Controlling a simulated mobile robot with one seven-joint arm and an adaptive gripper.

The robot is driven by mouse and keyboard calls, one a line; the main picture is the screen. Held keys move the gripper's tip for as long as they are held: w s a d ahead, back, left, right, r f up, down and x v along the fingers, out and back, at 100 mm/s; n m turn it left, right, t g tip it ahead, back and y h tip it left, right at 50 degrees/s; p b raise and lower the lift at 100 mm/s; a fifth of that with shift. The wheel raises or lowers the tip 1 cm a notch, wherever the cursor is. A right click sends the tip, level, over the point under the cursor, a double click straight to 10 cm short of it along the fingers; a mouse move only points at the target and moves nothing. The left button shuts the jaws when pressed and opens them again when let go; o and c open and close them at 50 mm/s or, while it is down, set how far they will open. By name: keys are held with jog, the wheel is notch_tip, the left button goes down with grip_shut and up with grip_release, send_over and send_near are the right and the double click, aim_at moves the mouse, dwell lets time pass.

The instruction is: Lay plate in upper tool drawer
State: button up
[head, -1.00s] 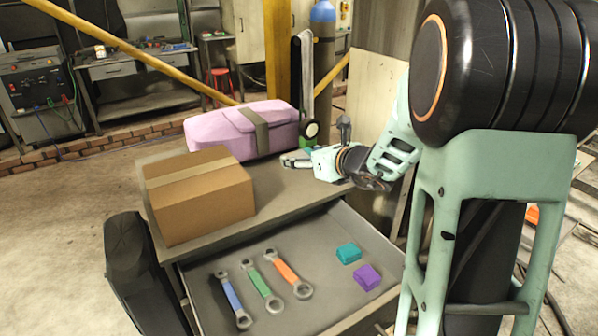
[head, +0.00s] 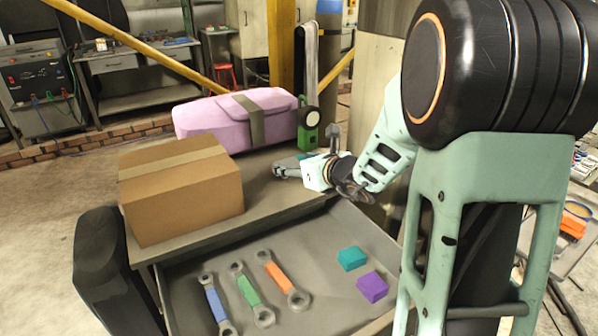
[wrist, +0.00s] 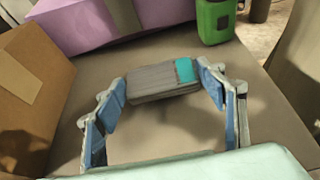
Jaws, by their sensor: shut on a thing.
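The plate (wrist: 150,84), a flat grey piece with a teal patch at one end, shows in the wrist view between the two fingers of my gripper (wrist: 162,84). My gripper is shut on it, low over the tabletop; I cannot tell whether the plate still touches the top. In the head view my gripper (head: 290,169) is over the back right of the bench top, and the plate is mostly hidden there. The upper drawer (head: 318,245) is open in front of the bench. It holds blue, green and orange wrenches on the left and teal and purple blocks on the right.
A cardboard box (head: 182,195) stands at the bench's left. A pink case (head: 225,122) lies at the back, beside a green-based device (head: 307,138) close behind my gripper. The drawer floor is bare between the orange wrench (head: 282,278) and the teal block (head: 352,258).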

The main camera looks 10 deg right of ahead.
jog(key=shift+f, duration=0.45)
jog(key=shift+f+b, duration=0.15)
jog(key=shift+b, duration=0.2)
jog(key=o, duration=1.2)
jog(key=shift+f, duration=0.15)
jog(key=o, duration=0.4)
